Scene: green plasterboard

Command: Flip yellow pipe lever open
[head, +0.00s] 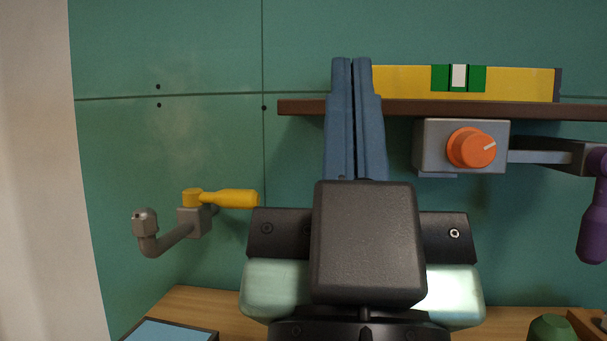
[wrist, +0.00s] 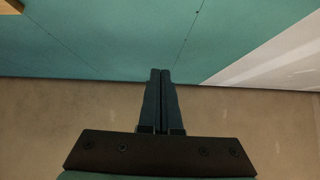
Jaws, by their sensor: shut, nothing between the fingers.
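The yellow pipe lever (head: 228,198) sits on a grey pipe valve (head: 192,220) on the green wall, left of centre in the head view. The lever points right, roughly horizontal. The pipe bends down and to the left from the valve. My gripper (head: 351,62) is in the middle of the head view, fingers pointing up, to the right of the lever and apart from it. Its blue fingers are together and empty. In the wrist view my gripper (wrist: 160,72) also shows shut, with only wall and a plain grey-brown surface ahead. The lever does not show in the wrist view.
A brown shelf (head: 400,109) bearing a yellow level (head: 520,84) is behind my fingers. A grey box with an orange knob (head: 468,147) hangs below it. A purple-handled thing (head: 592,225) is at far right. A wooden table (head: 190,302) bears a blue-topped tray (head: 170,332).

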